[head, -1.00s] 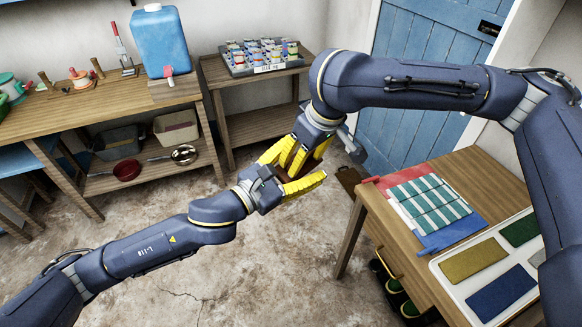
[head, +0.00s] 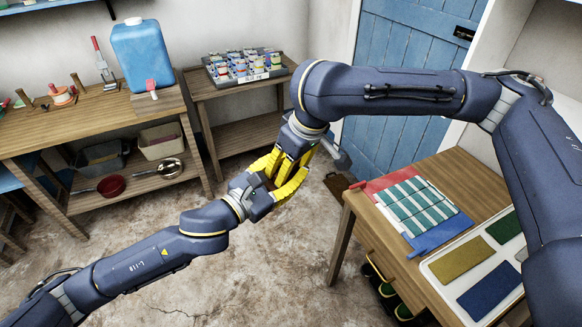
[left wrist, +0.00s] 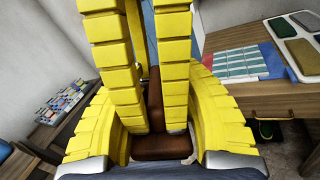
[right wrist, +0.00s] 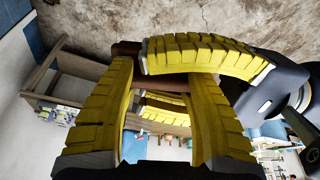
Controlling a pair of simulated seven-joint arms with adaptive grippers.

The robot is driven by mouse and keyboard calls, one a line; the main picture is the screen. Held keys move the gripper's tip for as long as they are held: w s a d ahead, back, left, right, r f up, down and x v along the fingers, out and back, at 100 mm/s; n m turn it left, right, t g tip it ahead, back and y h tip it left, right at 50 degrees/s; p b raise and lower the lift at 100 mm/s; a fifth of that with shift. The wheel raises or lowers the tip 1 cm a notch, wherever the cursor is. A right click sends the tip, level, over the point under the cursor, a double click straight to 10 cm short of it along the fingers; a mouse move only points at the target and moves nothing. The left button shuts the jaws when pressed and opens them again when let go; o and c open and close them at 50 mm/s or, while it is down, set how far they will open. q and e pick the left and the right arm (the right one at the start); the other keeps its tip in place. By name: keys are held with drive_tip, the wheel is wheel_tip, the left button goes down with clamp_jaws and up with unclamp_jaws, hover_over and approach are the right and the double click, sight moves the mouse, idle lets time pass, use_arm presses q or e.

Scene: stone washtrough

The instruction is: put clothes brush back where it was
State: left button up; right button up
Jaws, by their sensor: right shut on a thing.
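The clothes brush, a brown block with a narrower brown part, shows in the left wrist view (left wrist: 165,147) between the yellow fingers of both grippers. Part of it shows in the right wrist view (right wrist: 152,80). My right gripper (right wrist: 163,72) is shut on it. My left gripper (head: 280,172) reaches in from the opposite side. Its fingers are spread on either side of the brush and the right fingers, apart from each other. In the head view the fingers hide most of the brush. Whether the left fingers touch it I cannot tell.
A table at right holds a red and blue cloth with green-and-white pieces (head: 415,205) and a white tray (head: 437,273) of coloured pads. A back-left bench carries a blue water container (head: 142,55). A low table holds a tray of tins (head: 243,65). Floor below the grippers is clear.

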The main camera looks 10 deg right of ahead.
use_arm(q)
drive_tip(key=shift+f, duration=0.15)
clamp_jaws()
drive_tip(key=shift+s+d+f, duration=0.1)
drive_tip(key=shift+s, duration=0.05)
